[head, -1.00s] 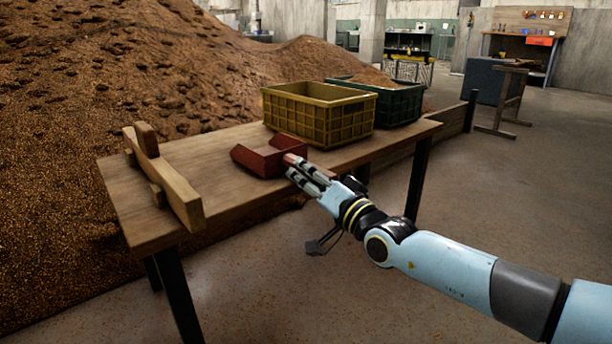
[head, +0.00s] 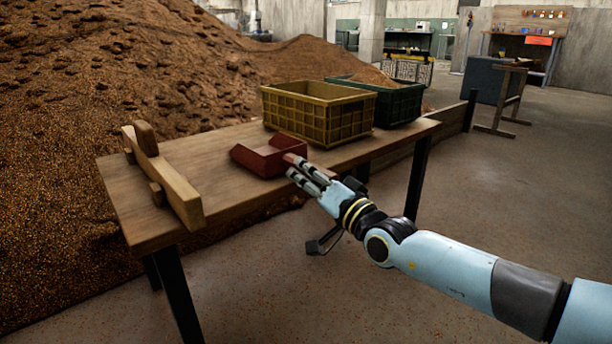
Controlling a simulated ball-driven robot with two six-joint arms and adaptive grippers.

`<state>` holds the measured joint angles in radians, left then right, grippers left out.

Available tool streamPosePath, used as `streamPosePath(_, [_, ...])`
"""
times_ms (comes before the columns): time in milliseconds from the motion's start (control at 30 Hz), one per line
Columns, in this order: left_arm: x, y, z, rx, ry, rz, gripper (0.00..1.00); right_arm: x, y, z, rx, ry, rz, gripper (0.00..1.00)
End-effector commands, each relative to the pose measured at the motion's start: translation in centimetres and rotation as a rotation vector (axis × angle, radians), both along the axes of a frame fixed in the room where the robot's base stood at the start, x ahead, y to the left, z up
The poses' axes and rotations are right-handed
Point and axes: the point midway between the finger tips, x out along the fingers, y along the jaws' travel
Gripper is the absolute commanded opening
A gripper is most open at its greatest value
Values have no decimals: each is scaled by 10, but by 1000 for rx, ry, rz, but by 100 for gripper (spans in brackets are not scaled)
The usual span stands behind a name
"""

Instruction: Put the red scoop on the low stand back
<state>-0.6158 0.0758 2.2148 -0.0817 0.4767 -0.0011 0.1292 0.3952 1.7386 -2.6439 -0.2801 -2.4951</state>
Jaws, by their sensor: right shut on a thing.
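The red scoop (head: 264,158) is at the middle of the wooden table, its open mouth toward the left. I cannot tell whether it touches the table top or hangs just above it. My right gripper (head: 297,170) is shut on the scoop's handle at its right end, and the fingers hide part of the handle. The wooden table (head: 226,150) may be the low stand; no other low stand is plain here. My left gripper is not in view.
A yellow crate (head: 326,123) stands right behind the scoop, with a green crate (head: 404,106) holding grain beside it. A wooden stand-like frame (head: 168,185) occupies the table's left end. A large grain heap (head: 90,110) rises behind.

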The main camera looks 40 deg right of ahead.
Motion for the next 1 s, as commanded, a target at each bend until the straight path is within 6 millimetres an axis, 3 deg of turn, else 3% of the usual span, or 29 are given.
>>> streamPosePath(367, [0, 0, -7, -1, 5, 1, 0, 0, 0, -6, 0, -2, 1, 0])
streamPosePath(400, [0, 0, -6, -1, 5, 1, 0, 0, 0, -5, 0, -3, 0, 31])
streamPosePath(600, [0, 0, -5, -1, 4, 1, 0, 0, 0, -5, 0, -1, 0, 54])
streamPosePath(867, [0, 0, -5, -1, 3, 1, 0, -1, 0, -7, 0, 1, 0, 54])
streamPosePath(1000, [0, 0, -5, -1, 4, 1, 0, -15, -1, -10, 0, 4, 1, 54])
